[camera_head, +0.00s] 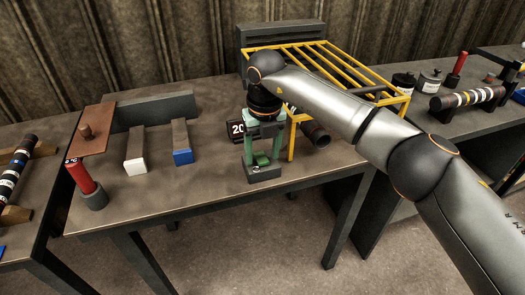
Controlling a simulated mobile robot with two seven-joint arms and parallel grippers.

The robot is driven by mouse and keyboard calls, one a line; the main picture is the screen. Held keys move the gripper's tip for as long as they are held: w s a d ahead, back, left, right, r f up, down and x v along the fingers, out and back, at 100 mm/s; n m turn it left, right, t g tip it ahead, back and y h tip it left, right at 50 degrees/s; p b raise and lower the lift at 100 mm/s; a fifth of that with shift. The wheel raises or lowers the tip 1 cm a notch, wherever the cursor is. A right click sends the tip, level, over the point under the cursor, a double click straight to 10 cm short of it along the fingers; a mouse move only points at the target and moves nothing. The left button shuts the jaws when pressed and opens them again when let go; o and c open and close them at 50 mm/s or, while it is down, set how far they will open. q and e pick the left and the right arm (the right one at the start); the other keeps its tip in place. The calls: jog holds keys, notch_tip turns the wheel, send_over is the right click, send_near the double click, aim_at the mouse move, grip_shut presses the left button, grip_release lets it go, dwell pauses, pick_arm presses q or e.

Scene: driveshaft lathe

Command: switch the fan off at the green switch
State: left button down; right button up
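The green switch (262,159) sits on a small dark grey box (264,174) near the front edge of the middle table. My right gripper (263,157), with teal fingers, points down at it from above. Its two fingers are apart, one on each side of the green switch, with a gap that looks wider than the switch. I cannot tell whether a finger touches it. A dark slatted housing (281,38) stands at the back behind the yellow rack; it may be the fan. My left gripper is out of view.
A yellow barred rack (345,75) stands right behind my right arm. A dark block marked 20 (237,131) and a dark cylinder (316,134) flank the gripper.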

notch_tip(320, 180, up, 12)
jog(key=s, duration=0.1)
jog(key=shift+d+r+p, duration=0.15)
jog(key=shift+r+p, duration=0.1)
jog(key=shift+p, duration=0.05)
jog(key=shift+s, duration=0.1)
dwell(0.3)
